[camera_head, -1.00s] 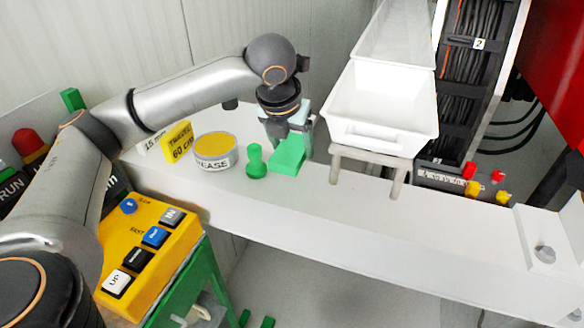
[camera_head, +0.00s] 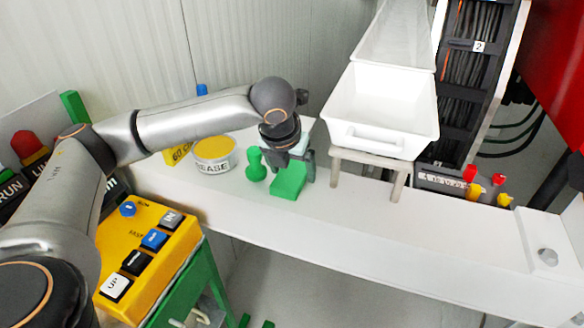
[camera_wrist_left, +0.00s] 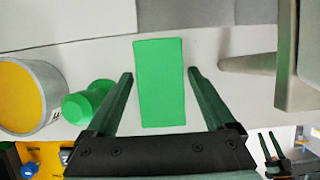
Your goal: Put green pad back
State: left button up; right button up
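The green pad (camera_head: 287,182) is a flat rectangular block lying on the white ledge. It also shows in the left wrist view (camera_wrist_left: 160,84), between the two fingers. My left gripper (camera_head: 300,170) is over the pad; in the left wrist view its fingers (camera_wrist_left: 160,74) stand open at either side of the pad, with narrow gaps showing. Whether the fingertips reach down beside the pad is hard to tell. What looks like my right gripper (camera_wrist_left: 270,142) shows small at the lower right of the left wrist view, its fingers apart and empty.
A green knob-shaped piece (camera_head: 255,166) stands just left of the pad, beside the grease tin (camera_head: 214,166). A white bin (camera_head: 381,115) on a metal stand (camera_head: 366,158) is close on the right. The ledge front (camera_head: 340,220) is clear.

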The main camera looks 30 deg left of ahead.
pick_arm(q)
jog(key=shift+o, duration=0.6)
jog(key=p+v, duration=0.1)
jog(key=v, duration=1.1)
jog(key=shift+r, duration=0.1)
